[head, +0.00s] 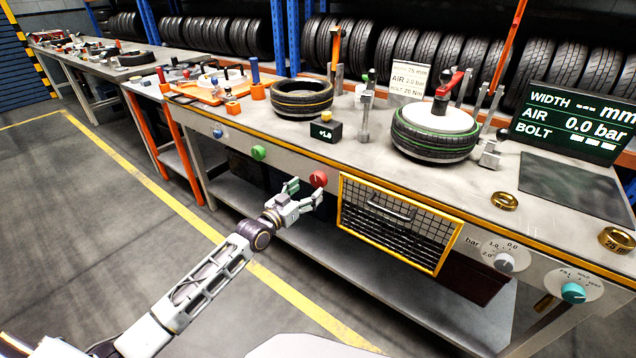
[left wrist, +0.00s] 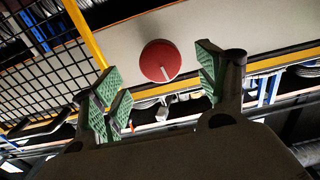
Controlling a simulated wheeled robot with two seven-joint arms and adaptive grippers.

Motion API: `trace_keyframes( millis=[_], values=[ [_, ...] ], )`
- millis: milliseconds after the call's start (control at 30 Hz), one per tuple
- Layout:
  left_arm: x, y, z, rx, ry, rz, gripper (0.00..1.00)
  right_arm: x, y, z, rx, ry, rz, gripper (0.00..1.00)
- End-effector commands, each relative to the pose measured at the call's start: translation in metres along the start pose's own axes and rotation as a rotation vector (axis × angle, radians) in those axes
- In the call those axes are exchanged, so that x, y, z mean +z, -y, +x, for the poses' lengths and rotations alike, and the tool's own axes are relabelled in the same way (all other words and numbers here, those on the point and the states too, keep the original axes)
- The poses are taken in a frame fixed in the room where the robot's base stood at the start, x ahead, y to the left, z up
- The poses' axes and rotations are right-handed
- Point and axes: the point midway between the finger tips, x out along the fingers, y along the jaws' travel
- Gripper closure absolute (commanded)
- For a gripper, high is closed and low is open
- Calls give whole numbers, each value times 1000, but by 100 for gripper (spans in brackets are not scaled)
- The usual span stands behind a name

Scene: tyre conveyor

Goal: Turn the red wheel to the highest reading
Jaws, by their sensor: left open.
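The red wheel (head: 319,178) is a small round red knob on the front panel of the bench, left of the wire-mesh drawer. In the left wrist view the red wheel (left wrist: 160,61) shows as a red disc with a short pale mark at its lower edge; I see no scale or numbers around it. My left gripper (head: 305,193) is open and empty, just in front of and slightly below the wheel. In the left wrist view the green-padded fingers of my left gripper (left wrist: 160,85) stand apart, with the wheel beyond the gap between them. My right gripper is not in view.
The yellow-framed mesh drawer (head: 357,224) is close right of the wheel. A green button (head: 258,152) is left of it. A grey bar dial (head: 504,262) and a teal dial (head: 573,292) are farther right. The display (head: 570,122) reads AIR 0.0 bar. Open floor lies in front.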

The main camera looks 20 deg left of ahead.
Motion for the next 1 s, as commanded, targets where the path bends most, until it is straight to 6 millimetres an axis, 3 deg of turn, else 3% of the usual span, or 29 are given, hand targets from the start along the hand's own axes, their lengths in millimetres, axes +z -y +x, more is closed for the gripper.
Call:
trace_keyframes(
  millis=[700, 1000],
  values=[
    [0, 0, 54, 0, 0, 1, 26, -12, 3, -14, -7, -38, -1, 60],
    [0, 0, 66, 0, 0, 1, 26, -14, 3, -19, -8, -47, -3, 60]
  ],
)
